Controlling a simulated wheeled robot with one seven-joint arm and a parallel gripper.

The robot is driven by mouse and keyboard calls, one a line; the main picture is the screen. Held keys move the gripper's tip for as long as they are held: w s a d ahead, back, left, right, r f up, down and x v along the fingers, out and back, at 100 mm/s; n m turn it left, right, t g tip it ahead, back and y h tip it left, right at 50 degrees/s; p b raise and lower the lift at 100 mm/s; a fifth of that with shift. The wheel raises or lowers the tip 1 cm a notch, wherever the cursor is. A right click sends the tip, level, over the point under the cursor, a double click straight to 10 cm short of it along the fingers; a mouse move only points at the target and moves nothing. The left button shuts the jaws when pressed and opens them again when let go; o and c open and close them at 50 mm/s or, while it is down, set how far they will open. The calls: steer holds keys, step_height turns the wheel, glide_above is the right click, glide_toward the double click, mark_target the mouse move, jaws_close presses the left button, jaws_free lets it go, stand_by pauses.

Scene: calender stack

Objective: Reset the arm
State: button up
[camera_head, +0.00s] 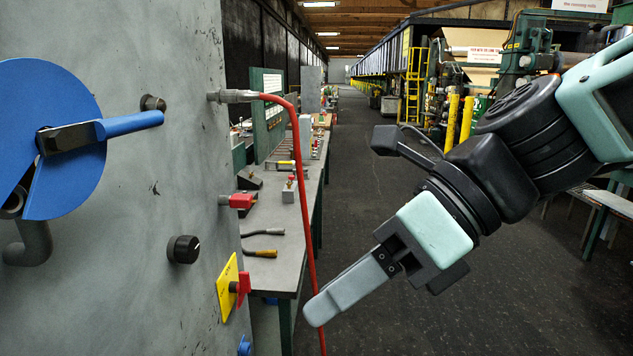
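My arm reaches in from the right edge, angled down and to the left. My gripper (322,310) hangs over the walkway beside the grey panel, with its pale fingers pointing down-left. The fingers show side-on as one long shape, so the gap between them is hidden and I cannot tell if they are open or shut. I see nothing held. The fingertips overlap the red hose (307,220) in the picture; I cannot tell if they touch it.
The grey panel (150,250) at the left bears a blue lever (130,124), a black knob (183,249), a red-handled yellow-plated switch (229,288) and another red switch (238,201). A workbench (285,258) with tools stands behind. The dark floor (400,310) is clear.

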steer(key=s+d+f+n+h+b, duration=0.1)
steer(key=d+f+n+h+b, duration=0.1)
steer(key=f+n, duration=0.5)
steer(key=s+d+f+n+h+b, duration=0.2)
steer(key=d+f+n+h, duration=0.2)
steer(key=n, duration=1)
steer(key=s+d+f+n+t+h+b, duration=0.1)
steer(key=d+f+n+h+b, duration=0.1)
steer(key=d+f+n, duration=0.4)
steer(key=shift+s+f+n+h, duration=0.25)
steer(key=shift+f+n+h, duration=0.45)
steer(key=shift+f+n, duration=1.75)
steer(key=shift+f+m, duration=0.2)
steer(key=shift+m, duration=0.05)
